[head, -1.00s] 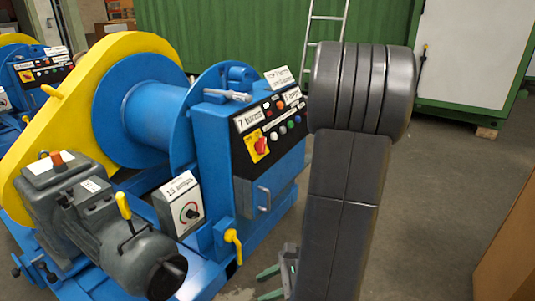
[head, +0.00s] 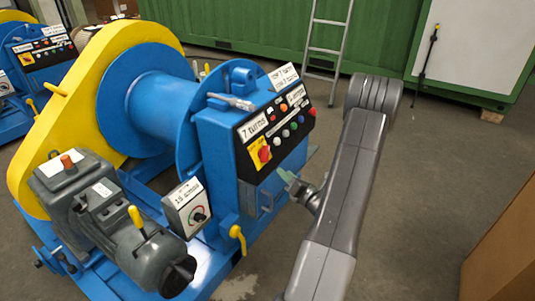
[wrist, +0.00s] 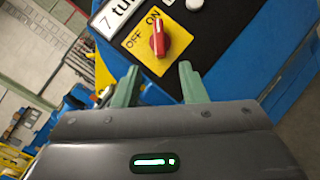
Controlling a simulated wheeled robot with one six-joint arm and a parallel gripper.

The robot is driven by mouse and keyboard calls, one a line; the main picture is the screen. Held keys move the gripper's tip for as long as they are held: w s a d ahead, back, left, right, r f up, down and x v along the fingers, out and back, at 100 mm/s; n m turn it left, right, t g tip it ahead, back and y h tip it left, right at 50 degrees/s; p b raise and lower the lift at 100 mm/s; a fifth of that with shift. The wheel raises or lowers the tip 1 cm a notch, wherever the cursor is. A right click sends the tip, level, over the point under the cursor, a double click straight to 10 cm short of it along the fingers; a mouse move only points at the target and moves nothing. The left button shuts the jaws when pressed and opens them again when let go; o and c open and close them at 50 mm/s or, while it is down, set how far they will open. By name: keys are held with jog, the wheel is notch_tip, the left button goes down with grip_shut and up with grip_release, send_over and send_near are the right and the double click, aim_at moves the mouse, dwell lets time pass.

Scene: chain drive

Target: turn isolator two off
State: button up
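A red rotary switch (head: 265,154) on a yellow plate (head: 252,160) sits at the left of the black control panel on the near blue winch. In the wrist view the red knob (wrist: 158,38) is close ahead, its white line lying toward ON. The yellow plate (wrist: 138,42) reads OFF and ON. No isolator number is readable. My gripper (wrist: 159,68) is open and empty, its two green fingers apart with the knob just beyond the gap, not touching it as far as I can see. In the head view my gripper (head: 290,180) is right of and below the switch.
Several coloured buttons (head: 285,133) sit beside the switch. A grey box with a dial (head: 187,207) is to the left. Another blue winch (head: 38,52) with its own panel stands far left.

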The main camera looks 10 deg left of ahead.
aim_at(268, 157)
jog(key=x, duration=1.2)
jog(key=shift+a, duration=0.1)
jog(key=shift+f, duration=0.1)
grip_shut()
